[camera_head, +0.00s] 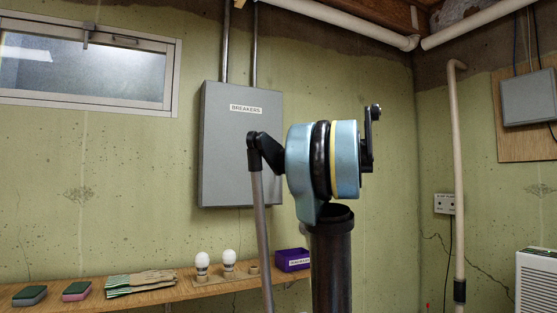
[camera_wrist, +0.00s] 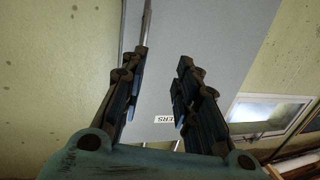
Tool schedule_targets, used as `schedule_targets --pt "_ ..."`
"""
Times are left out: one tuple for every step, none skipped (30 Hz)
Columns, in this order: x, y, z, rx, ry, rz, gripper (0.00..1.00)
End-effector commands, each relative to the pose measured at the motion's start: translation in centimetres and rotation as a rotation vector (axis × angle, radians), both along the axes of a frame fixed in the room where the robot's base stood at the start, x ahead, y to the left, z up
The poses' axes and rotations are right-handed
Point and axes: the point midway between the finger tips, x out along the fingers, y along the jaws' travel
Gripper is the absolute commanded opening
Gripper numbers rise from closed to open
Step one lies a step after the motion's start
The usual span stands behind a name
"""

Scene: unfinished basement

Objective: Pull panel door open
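The panel is a grey wall box (camera_head: 225,150) labelled BREAKERS, left of centre in the head view. Its front looks closed and flat against the wall. My arm hides part of its right side. In the wrist view its grey face (camera_wrist: 215,50) fills the middle, with part of the label (camera_wrist: 172,119) showing between the fingers. My gripper (camera_wrist: 162,58) is open and empty, its two fingers apart in front of the panel. The left finger lies near the panel's left edge in that view. Contact cannot be told. I cannot make out the gripper in the head view.
Below the panel, a wooden shelf (camera_head: 190,291) holds sponges, folded cloths, light bulbs (camera_head: 202,263) and a purple bin (camera_head: 291,260). A window (camera_head: 85,70) is at the left. A pale pipe (camera_head: 457,180) and another grey box (camera_head: 528,97) are at the right.

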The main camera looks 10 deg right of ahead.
Motion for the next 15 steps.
schedule_targets --pt "0.6 -1.0 1.1 0.002 -0.026 -0.015 0.29" --pt "0.8 -1.4 1.6 0.001 -0.039 -0.021 0.29" --pt "1.1 -1.7 2.1 0.003 -0.052 -0.028 0.29" --pt "1.2 -1.9 2.4 0.002 -0.059 -0.032 0.29" --pt "1.4 -2.0 2.6 0.002 -0.065 -0.034 0.29" --pt "1.6 -2.0 2.7 0.002 -0.070 -0.036 0.29" --pt "1.8 -1.9 2.8 0.003 -0.071 -0.036 0.29" --pt "2.0 -1.8 2.8 0.003 -0.071 -0.036 0.29" --pt "2.3 -1.6 2.8 0.003 -0.071 -0.035 0.29" --pt "2.7 -1.4 2.8 0.003 -0.071 -0.034 0.29" --pt "3.0 -1.2 2.8 0.003 -0.070 -0.034 0.29" --pt "3.5 -0.8 2.8 0.003 -0.070 -0.033 0.29" --pt "3.9 -0.6 2.7 0.003 -0.070 -0.033 0.29" --pt "4.4 -0.3 2.7 0.003 -0.070 -0.033 0.29" --pt "5.0 0.0 2.7 0.003 -0.070 -0.033 0.29"
